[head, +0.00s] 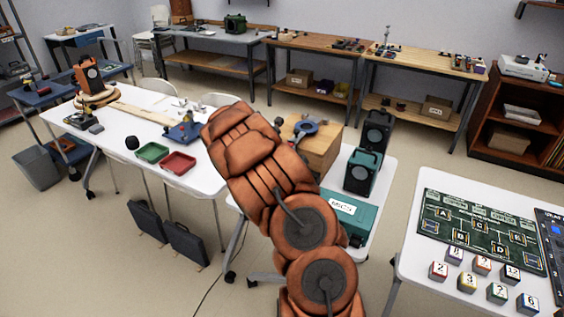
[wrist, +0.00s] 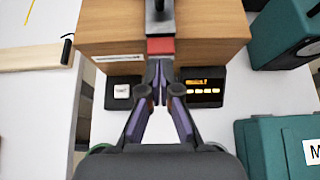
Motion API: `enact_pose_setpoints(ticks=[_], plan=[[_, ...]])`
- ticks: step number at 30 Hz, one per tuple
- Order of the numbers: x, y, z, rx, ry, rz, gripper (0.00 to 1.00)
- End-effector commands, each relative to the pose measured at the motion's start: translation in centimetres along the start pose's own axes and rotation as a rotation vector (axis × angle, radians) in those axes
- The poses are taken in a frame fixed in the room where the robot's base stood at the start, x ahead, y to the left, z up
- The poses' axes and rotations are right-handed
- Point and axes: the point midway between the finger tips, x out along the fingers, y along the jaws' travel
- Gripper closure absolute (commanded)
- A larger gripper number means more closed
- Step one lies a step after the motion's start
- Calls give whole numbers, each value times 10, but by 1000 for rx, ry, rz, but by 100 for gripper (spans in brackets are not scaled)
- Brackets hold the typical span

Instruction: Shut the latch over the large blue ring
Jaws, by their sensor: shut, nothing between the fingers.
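A blue ring (head: 305,128) with dark parts beside it sits on top of a wooden box (head: 318,153) in the head view; the ring does not show in the wrist view. In the wrist view a dark upright piece with a red block (wrist: 160,46) stands at the near edge of the wooden box (wrist: 210,40); I cannot tell if it is the latch or how the latch stands. My gripper (wrist: 158,72) is shut and empty, its fingertips close to the red block; I cannot tell if they touch.
A teal case (head: 341,217) and dark speakers (head: 363,168) stand at the right. Red (head: 178,162) and green trays lie on the left table.

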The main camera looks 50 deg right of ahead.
Motion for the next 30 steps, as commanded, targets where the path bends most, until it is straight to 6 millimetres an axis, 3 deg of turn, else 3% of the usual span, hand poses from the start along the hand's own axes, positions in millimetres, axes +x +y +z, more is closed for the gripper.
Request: enact_pose_setpoints(ticks=[9,22,26,30], plan=[[-8,0,12,0,0,0,100],[-10,0,13,0,0,1,100],[-21,2,17,-1,-1,2,100],[-45,4,26,0,-4,4,100]])
